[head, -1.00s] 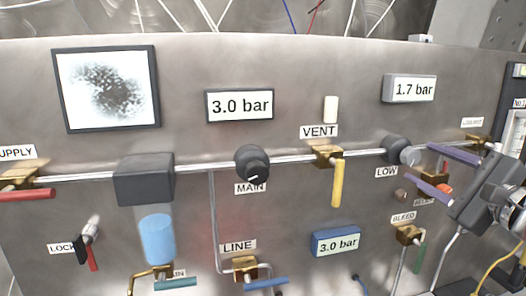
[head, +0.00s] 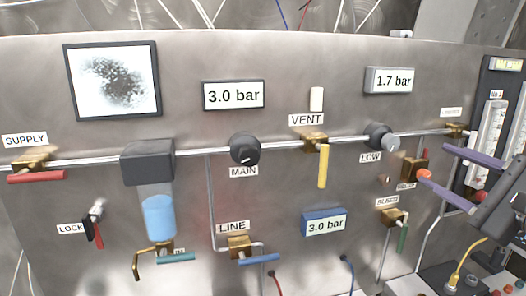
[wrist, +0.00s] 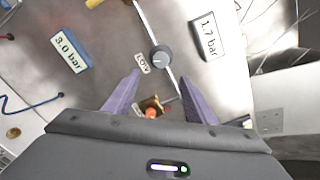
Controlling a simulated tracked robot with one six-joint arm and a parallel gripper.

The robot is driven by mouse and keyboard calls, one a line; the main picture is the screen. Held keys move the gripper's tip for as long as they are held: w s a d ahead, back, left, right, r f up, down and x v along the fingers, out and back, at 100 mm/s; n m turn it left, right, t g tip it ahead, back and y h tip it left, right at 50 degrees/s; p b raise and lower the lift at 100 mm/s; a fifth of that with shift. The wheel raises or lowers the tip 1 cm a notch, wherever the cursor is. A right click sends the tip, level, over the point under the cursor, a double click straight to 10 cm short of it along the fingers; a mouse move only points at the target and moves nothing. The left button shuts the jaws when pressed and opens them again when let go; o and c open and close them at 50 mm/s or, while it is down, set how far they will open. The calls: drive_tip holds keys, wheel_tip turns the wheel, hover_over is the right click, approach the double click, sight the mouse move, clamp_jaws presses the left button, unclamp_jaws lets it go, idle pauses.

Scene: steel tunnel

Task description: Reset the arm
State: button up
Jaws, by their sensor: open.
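My gripper (head: 459,173) is at the right side of the head view, in front of the panel. Its two purple fingers are apart with nothing held between them. In the wrist view my gripper (wrist: 160,97) also shows open. The brass valve with an orange-red knob (head: 424,174) is just left of the fingertips in the head view. In the wrist view that orange-red knob (wrist: 151,113) appears between the fingers; I cannot tell how far it is from them. The LOW knob (head: 381,137) is on the pipe to the upper left of the gripper.
The steel panel carries the SUPPLY valve (head: 36,175), the MAIN knob (head: 245,149), the yellow VENT handle (head: 323,166), the LINE valve (head: 240,248) and the green BLEED handle (head: 403,238). Flow tubes (head: 491,130) stand at the right. A box with a yellow cable (head: 463,267) is at lower right.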

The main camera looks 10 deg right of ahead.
drive_tip(key=w+a+f+n+g, duration=0.2)
drive_tip(key=a+f+n+g, duration=0.1)
drive_tip(key=f, duration=0.4)
drive_tip(key=w+a+f+n+g, duration=0.1)
drive_tip(key=a+f+n+g, duration=0.2)
drive_tip(key=f, duration=0.4)
drive_tip(key=w+a+f+n+g, duration=0.2)
drive_tip(key=f+n+g, duration=0.15)
drive_tip(key=f, duration=0.35)
drive_tip(key=s+a+f+n+g, duration=0.1)
drive_tip(key=s+a+f+n, duration=0.2)
drive_tip(key=s+a+n, duration=0.3)
drive_tip(key=s+a+f+n+g+h, duration=0.1)
drive_tip(key=s+a+f+n+g, duration=0.1)
drive_tip(key=s+a+n, duration=0.5)
drive_tip(key=shift+s+a+f+n+h, duration=0.3)
drive_tip(key=shift+a+f+n, duration=0.45)
drive_tip(key=shift+a, duration=1.7)
drive_tip(key=shift+w, duration=0.1)
